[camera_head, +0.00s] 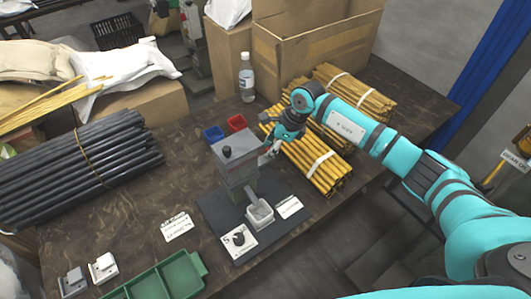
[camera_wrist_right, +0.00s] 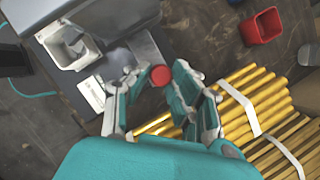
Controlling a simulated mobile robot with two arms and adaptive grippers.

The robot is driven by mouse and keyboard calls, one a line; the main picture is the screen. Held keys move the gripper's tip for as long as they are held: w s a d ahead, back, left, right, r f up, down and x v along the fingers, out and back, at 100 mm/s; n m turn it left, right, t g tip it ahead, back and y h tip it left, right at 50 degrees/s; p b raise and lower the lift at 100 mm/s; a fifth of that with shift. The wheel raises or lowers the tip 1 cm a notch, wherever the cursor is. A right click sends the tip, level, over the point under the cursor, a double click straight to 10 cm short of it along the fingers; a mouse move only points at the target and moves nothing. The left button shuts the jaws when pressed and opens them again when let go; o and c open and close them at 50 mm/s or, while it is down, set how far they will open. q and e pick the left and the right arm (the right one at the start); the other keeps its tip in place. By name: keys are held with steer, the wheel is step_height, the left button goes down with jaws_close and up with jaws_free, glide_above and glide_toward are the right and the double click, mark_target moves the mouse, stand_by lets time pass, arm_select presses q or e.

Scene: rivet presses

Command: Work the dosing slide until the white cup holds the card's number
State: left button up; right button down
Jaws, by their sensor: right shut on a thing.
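The grey dosing box (camera_head: 234,160) stands on a dark base plate (camera_head: 215,212), a black knob on its top. The white cup (camera_head: 259,214) stands at its front; in the wrist view the cup (camera_wrist_right: 90,47) is at upper left, its contents unclear. A white card (camera_head: 239,243) with a dark mark like a 5 and a black piece on it lies in front. My right gripper (camera_head: 277,147) is at the box's right side. In the wrist view its fingers (camera_wrist_right: 160,90) are shut on the slide's red knob (camera_wrist_right: 160,76). My left gripper is not in view.
Bundles of yellow rods (camera_head: 316,165) lie close right of the gripper. Red (camera_head: 236,122) and blue (camera_head: 213,133) bins and a bottle (camera_head: 247,78) stand behind. Black rods (camera_head: 80,165) lie left; a green tray (camera_head: 165,281) is at the front.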

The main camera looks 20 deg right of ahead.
steer(key=shift+w+d+r, duration=0.1)
steer(key=shift+w+d, duration=0.2)
steer(key=shift+d, duration=0.5)
steer(key=c, duration=1.1)
jaws_free()
steer(key=shift+d, duration=0.1)
steer(key=shift+c, duration=0.2)
steer(key=v, duration=1.2)
steer(key=shift+s, duration=0.1)
